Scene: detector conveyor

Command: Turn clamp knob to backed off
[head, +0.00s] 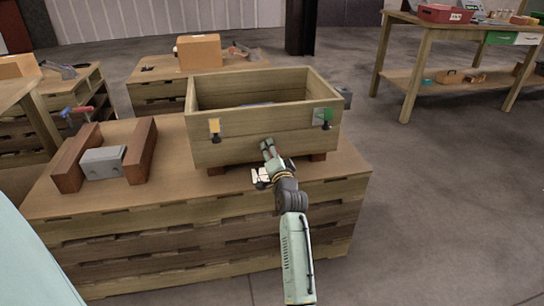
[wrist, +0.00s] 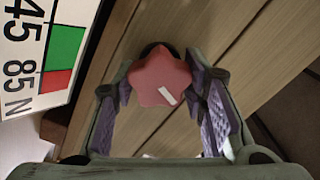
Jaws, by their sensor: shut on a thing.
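A red star-shaped knob (wrist: 160,77) with a white mark sits between the fingers of my gripper (wrist: 160,88) in the wrist view. The fingers close on it from both sides. The white mark points to the lower right in that view. A white scale plate (wrist: 22,62) with numbers, an N and green and red fields lies to its left. In the head view my gripper (head: 267,148) is at the front of the wooden box (head: 262,146), near its lower edge. The knob is hidden there behind my gripper.
The box stands on a wooden bench (head: 120,205). A yellow tag (head: 214,126) and a green tag (head: 327,114) are on its front. A brown wooden frame (head: 139,152) with a grey block (head: 103,162) stands to the left.

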